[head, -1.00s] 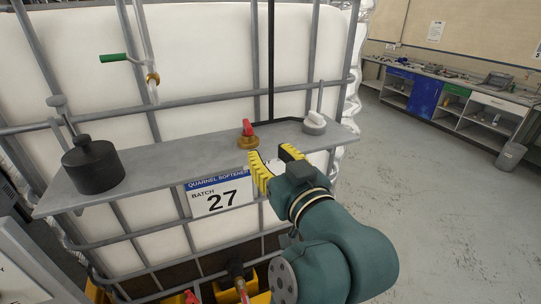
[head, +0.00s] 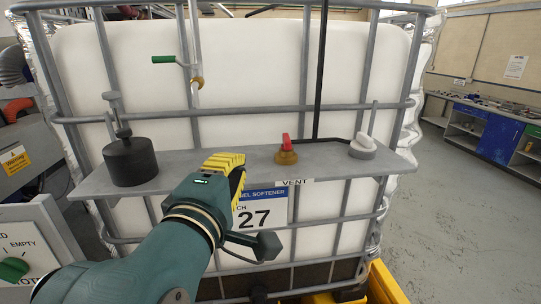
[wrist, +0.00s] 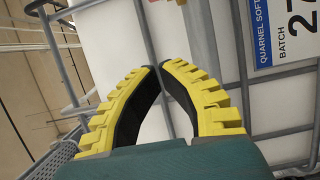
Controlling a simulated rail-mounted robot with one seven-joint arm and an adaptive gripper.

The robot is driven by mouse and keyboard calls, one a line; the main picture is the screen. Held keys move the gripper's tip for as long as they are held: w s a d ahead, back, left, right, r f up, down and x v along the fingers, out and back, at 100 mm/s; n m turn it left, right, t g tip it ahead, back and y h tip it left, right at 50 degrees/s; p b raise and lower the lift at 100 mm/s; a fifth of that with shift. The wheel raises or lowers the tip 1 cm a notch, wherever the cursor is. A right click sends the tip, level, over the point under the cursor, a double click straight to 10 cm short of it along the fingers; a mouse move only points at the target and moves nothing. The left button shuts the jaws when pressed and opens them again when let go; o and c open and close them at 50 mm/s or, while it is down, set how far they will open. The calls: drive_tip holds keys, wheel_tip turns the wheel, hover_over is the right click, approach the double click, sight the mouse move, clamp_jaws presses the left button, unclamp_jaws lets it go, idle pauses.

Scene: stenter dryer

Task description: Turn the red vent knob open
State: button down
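The red vent knob (head: 286,140) sits on a round brass fitting (head: 286,157) on the grey shelf of the white tank. Its red handle stands upright. The knob does not show in the wrist view.
A black cylindrical weight (head: 130,162) stands on the shelf's left end and a white cap (head: 362,147) on its right. A green-handled lever (head: 165,60) is above. A batch 27 sign (head: 262,212) hangs below the shelf. A control panel (head: 40,235) is at lower left.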

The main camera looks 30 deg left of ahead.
sight(287, 143)
drive_tip(key=p+x, duration=0.2)
drive_tip(key=x, duration=0.7)
drive_tip(key=shift+w+r+p, duration=0.15)
drive_tip(key=shift+w+p, duration=0.2)
drive_tip(key=shift+p, duration=0.05)
drive_tip(key=w+d, duration=0.1)
drive_tip(key=w+d+p, duration=0.1)
drive_tip(key=d, duration=0.1)
drive_tip(key=shift+w+d, duration=0.15)
drive_tip(key=shift+w+d+p, duration=0.15)
drive_tip(key=shift+d+p, duration=0.35)
drive_tip(key=shift+d, duration=0.15)
drive_tip(key=shift+a, duration=0.15)
